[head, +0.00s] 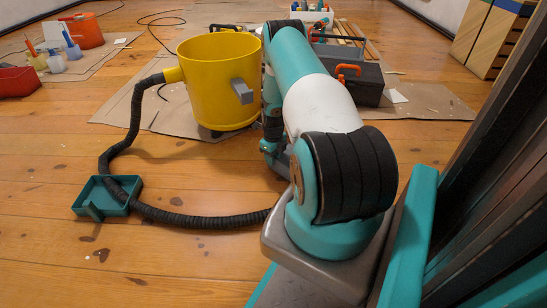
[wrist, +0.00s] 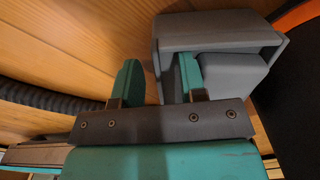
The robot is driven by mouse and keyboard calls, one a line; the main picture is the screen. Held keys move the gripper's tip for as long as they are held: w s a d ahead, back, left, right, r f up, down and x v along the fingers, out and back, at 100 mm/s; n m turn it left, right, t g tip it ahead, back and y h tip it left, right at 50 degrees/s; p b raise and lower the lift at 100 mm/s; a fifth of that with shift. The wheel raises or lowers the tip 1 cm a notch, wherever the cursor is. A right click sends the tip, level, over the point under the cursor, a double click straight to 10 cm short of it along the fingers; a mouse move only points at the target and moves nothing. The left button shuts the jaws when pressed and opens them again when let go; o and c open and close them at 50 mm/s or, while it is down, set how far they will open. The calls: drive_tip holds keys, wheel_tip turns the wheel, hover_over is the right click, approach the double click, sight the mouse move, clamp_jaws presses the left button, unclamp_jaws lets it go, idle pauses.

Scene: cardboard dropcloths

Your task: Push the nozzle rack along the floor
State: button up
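A grey box-like thing, likely the nozzle rack (wrist: 218,35), fills the upper right of the wrist view, with a lighter grey block (wrist: 235,78) inside it. In the head view I cannot make it out behind my arm. My gripper (wrist: 159,75) has its two teal fingers apart. The left finger is outside the box's left wall, and the right finger overlaps the box's opening beside the block. I cannot tell whether either finger touches. In the head view my gripper is largely hidden by my arm.
A yellow bucket-shaped vacuum (head: 219,85) stands behind my arm. A dark toolbox (head: 355,80) stands behind right. Cardboard sheets (head: 150,110) lie farther back. Front-left floor is mostly clear.

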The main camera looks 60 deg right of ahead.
drive_tip(key=shift+a, duration=0.1)
drive_tip(key=shift+r, duration=0.2)
wheel_tip(320, 180, up, 7)
drive_tip(key=p, duration=0.5)
drive_tip(key=shift+r, duration=0.15)
